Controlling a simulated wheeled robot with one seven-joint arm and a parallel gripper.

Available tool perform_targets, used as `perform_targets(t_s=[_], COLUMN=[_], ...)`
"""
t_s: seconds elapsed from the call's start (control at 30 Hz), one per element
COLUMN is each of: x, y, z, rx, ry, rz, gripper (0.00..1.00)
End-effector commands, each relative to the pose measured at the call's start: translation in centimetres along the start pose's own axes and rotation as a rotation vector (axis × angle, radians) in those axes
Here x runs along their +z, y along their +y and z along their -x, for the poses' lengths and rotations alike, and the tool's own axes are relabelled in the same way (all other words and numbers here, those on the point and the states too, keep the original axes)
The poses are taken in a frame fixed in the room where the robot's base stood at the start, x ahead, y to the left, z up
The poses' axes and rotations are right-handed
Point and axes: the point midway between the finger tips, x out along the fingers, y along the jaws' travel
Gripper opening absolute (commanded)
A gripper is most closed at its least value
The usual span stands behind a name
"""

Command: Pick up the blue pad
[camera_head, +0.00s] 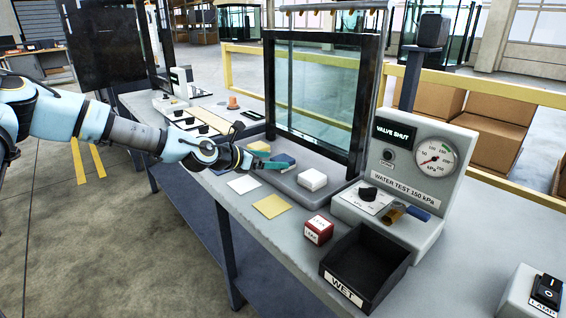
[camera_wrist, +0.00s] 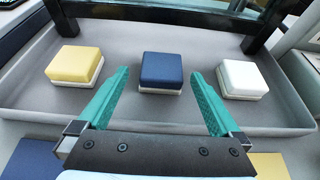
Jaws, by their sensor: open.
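The blue pad (camera_wrist: 161,71) is a small block with a dark blue top and a pale base. It sits in the middle of a shallow grey tray (camera_wrist: 30,85) in the wrist view. My gripper (camera_wrist: 165,80) is open, its teal fingers pointing into the tray on either side of the pad, apart from it. Nothing is between the fingertips that I can see as gripped. In the head view the blue pad (camera_head: 284,161) shows just beyond my gripper (camera_head: 272,163), partly hidden by its fingers.
A yellow pad (camera_wrist: 76,66) lies left of the blue one and a white pad (camera_wrist: 241,78) right.

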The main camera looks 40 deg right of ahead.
Motion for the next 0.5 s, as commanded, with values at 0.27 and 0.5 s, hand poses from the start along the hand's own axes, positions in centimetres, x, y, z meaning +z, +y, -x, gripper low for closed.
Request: perform_targets(t_s=[0.27,0.5], x=[0.5,0.4], y=[-0.3,-0.3], z=[-3.9,-4.6], rx=[-0.003,-0.002], ry=[0.000,0.000], rz=[-0.001,0.000], gripper=[1.00,1.00])
